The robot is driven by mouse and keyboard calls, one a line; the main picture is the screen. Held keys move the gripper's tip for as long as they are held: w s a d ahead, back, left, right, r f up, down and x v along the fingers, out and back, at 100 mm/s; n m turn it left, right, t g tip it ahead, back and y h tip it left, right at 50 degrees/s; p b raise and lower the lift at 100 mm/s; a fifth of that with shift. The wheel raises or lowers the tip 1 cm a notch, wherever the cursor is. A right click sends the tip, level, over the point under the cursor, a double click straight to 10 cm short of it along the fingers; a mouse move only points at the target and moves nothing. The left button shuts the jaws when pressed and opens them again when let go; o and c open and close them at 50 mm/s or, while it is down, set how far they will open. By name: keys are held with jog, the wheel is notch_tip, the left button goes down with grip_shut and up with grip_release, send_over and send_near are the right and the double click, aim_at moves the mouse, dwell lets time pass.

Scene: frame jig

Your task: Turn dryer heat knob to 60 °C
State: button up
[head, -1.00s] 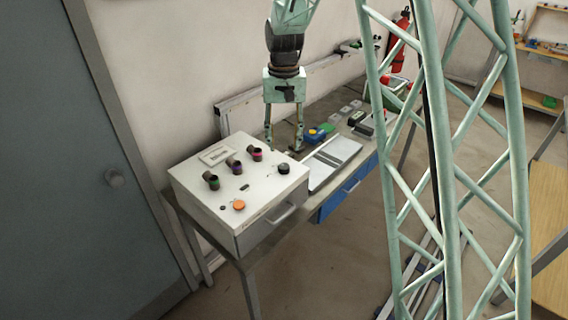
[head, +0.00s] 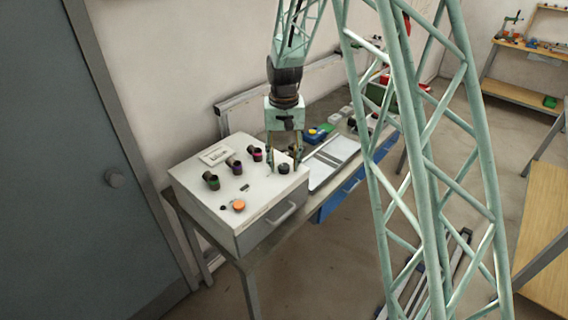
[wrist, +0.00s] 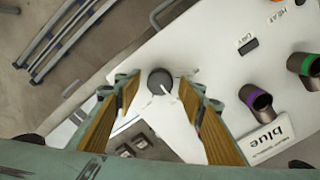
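The dryer is a white box (head: 262,196) on the bench. Its black round knob (head: 284,169) is near the right edge of the top. In the wrist view the knob (wrist: 159,81) shows a white pointer line towards the lower right. No temperature marks are readable around it. My gripper (head: 284,164) points down over the knob, with its fingers apart. In the wrist view the open gripper (wrist: 157,86) has one wood-coloured finger on each side of the knob, with gaps between. I cannot tell how far the fingertips are above the panel.
Three dark angled spouts with purple, green and pink-red rings (head: 233,165) stand on the box's left and back part. An orange button (head: 239,205) is near the front. A grey-white tray (head: 331,160) and small blue and green items (head: 318,133) lie on the bench behind.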

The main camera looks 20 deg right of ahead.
jog(key=c, duration=0.8)
jog(key=shift+c, duration=0.2)
jog(key=shift+n, duration=0.5)
jog(key=n+b, duration=0.1)
jog(key=n, duration=0.4)
jog(key=shift+b, duration=0.4)
jog(key=n+b, duration=0.1)
jog(key=n, duration=0.4)
jog(key=shift+n, duration=0.4)
jog(key=o, duration=0.8)
